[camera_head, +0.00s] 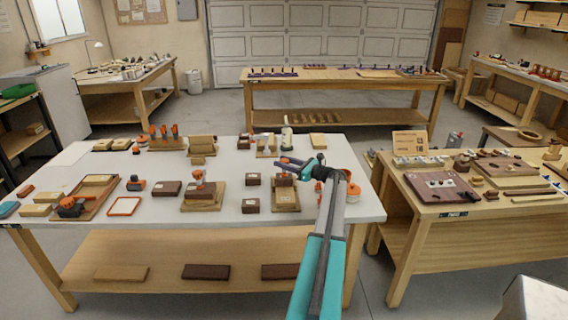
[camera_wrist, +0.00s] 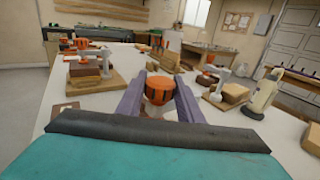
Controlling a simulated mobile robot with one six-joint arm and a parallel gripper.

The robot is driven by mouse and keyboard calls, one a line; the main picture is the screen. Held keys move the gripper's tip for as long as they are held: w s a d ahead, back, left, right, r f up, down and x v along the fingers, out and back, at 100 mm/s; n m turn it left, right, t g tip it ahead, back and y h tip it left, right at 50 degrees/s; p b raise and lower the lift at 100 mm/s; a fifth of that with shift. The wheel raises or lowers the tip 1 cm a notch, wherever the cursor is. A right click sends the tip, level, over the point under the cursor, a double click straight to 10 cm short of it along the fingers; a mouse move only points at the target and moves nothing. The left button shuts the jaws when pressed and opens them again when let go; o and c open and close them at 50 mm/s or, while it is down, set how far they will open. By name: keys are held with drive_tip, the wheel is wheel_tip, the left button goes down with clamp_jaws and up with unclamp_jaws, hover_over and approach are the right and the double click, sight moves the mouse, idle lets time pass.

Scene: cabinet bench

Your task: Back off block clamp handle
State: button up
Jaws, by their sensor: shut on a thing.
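The block clamp handle (camera_wrist: 158,89) is an orange and dark round knob, seen upright between my purple fingers in the wrist view. My gripper (camera_wrist: 159,97) is shut on it, one finger on each side. A pale stem shows just below the knob; the rest of the clamp is hidden by my gripper. In the head view my gripper (camera_head: 287,164) is over the white table, above a dark block on a wooden base (camera_head: 286,206). The knob is hidden there behind the fingers.
The white table (camera_head: 335,206) holds many fixtures. A pale upright clamp (camera_head: 287,136) stands behind my gripper. An orange round thing (camera_head: 353,190) is close by my wrist on the right.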

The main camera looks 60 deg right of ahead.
drive_tip(key=o, duration=1.1)
drive_tip(key=shift+c, duration=0.2)
drive_tip(key=s+b, duration=0.3)
drive_tip(key=s, duration=1)
drive_tip(key=shift+s+d, duration=0.3)
drive_tip(key=shift+s, duration=0.1)
